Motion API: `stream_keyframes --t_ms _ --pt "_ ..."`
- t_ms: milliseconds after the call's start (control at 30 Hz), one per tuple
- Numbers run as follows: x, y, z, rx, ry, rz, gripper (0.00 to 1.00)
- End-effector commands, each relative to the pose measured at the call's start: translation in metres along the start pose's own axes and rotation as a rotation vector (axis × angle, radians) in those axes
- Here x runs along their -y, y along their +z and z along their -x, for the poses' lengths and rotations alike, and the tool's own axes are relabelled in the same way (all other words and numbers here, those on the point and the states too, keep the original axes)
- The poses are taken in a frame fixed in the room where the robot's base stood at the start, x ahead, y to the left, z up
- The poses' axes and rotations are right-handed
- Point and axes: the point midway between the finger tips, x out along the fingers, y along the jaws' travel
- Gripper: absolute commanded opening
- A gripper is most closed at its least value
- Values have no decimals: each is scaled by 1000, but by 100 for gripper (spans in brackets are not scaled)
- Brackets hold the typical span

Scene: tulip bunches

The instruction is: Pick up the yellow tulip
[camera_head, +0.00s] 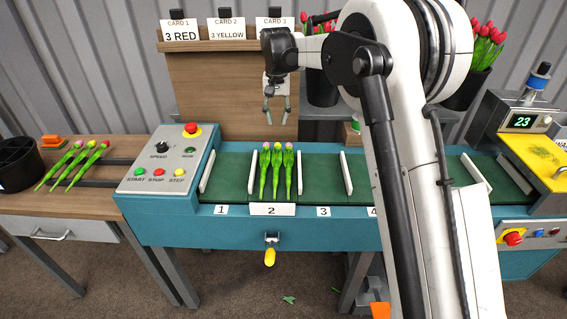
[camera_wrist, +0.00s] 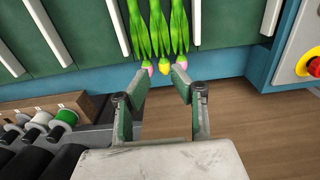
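Three tulips lie side by side in compartment 2 of the teal conveyor. The yellow tulip (camera_head: 277,172) is the middle one, between two pink tulips (camera_head: 264,172) (camera_head: 289,172). The wrist view shows the yellow bud (camera_wrist: 164,70) with a pink bud (camera_wrist: 149,69) on its left and another (camera_wrist: 181,65) on its right. My gripper (camera_head: 276,108) is open and empty, fingers pointing down, above and behind the bud ends. In the wrist view its fingertips (camera_wrist: 159,78) stand apart, with the buds just beyond them in the picture. I see no contact with a flower.
White dividers (camera_head: 346,173) stand between the compartments. Compartment 3 (camera_head: 319,175) looks empty. A wooden card board (camera_head: 220,90) rises behind the belt. More tulips (camera_head: 72,166) lie on the left table. A control box (camera_head: 165,162) stands left, a scale (camera_head: 522,121) right.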

Motion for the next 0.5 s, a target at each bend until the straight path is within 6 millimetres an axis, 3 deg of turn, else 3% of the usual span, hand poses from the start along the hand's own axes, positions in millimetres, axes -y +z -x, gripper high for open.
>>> stream_keyframes --t_ms 267,500 --pt "6 -6 -24 13 4 -2 22" --pt "6 -5 -68 13 4 -2 22"
